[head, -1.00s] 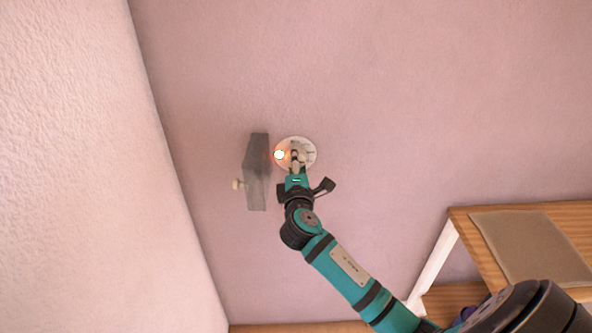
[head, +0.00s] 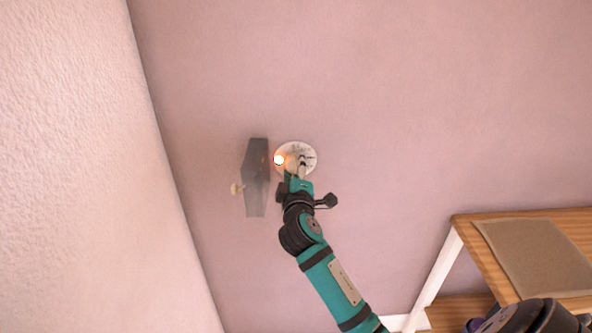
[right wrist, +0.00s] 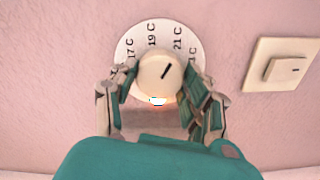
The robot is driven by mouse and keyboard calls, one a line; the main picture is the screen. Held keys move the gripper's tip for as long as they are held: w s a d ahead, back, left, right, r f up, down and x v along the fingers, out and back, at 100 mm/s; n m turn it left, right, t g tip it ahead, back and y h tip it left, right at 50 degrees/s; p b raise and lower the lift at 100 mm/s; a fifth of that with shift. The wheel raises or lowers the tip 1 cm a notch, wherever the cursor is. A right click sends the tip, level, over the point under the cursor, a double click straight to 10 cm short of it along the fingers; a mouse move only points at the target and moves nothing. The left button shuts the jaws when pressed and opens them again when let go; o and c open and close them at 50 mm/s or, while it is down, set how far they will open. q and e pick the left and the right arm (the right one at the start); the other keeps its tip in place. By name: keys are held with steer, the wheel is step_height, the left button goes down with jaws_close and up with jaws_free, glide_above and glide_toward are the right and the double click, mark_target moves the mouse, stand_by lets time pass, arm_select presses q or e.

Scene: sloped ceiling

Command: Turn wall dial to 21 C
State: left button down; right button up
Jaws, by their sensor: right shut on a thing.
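The round white wall dial (head: 296,150) is on the pink wall in the head view, partly covered by my right gripper (head: 301,165). In the right wrist view the dial plate (right wrist: 141,35) shows 17 C, 19 C and 21 C, and one more label partly hidden by a finger. Its cream knob (right wrist: 158,76) has a black pointer mark tilted up and right, roughly towards 21 C. My right gripper (right wrist: 161,92) is shut on the knob, with one finger on each side. My left gripper is not in view.
A cream wall switch (right wrist: 280,65) is right of the dial in the right wrist view. A wooden table (head: 470,240) stands lower right.

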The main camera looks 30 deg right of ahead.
steer(key=shift+f, duration=0.1)
steer(key=o, duration=1.2)
steer(key=shift+c, duration=0.2)
steer(key=shift+s, duration=0.1)
steer(key=v, duration=1.2)
steer(key=shift+d, duration=0.1)
